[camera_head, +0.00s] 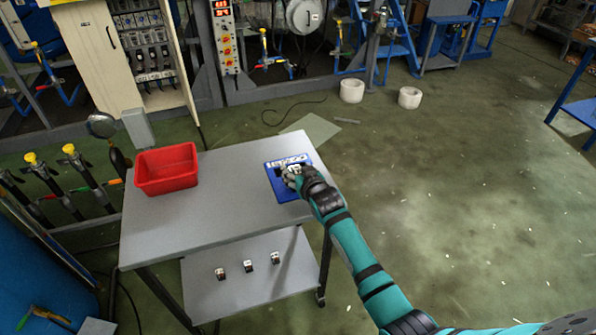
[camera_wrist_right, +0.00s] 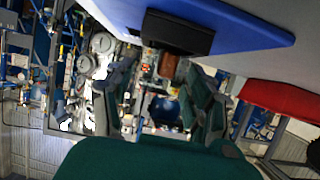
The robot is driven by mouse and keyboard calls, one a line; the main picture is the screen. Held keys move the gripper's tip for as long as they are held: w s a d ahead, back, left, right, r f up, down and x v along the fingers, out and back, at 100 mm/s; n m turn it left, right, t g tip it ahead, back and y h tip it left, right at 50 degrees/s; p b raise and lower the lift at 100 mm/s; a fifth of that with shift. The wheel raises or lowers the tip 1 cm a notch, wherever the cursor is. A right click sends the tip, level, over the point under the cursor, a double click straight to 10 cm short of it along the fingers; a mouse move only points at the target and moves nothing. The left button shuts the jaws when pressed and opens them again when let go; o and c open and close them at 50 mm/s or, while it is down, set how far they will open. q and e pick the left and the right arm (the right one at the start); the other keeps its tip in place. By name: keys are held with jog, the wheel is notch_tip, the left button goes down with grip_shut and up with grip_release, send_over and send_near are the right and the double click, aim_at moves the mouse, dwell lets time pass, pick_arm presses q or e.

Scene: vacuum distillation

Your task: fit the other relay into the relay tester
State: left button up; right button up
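The blue relay tester (camera_head: 283,188) lies near the right edge of the grey table, with pale parts on its far side. My right gripper (camera_head: 291,174) is over it and hides part of it. In the right wrist view the tester's blue plate (camera_wrist_right: 235,20) is at the top, with a black block (camera_wrist_right: 178,31) on it. My right gripper's fingers (camera_wrist_right: 160,100) stand apart below that block, with no relay clearly seen between them. Three small relays stand on the lower shelf: a left one (camera_head: 220,273), a middle one (camera_head: 248,266) and a right one (camera_head: 275,258). My left gripper is out of view.
A red bin (camera_head: 167,169) stands at the table's (camera_head: 215,215) far left; it also shows in the right wrist view (camera_wrist_right: 280,100). The middle of the tabletop is clear. The lower shelf (camera_head: 245,292) sits under the table's front. Open floor lies to the right.

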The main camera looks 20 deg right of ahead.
jog(key=shift+r, duration=0.2)
jog(key=v, duration=1.2)
jog(key=shift+f, duration=0.15)
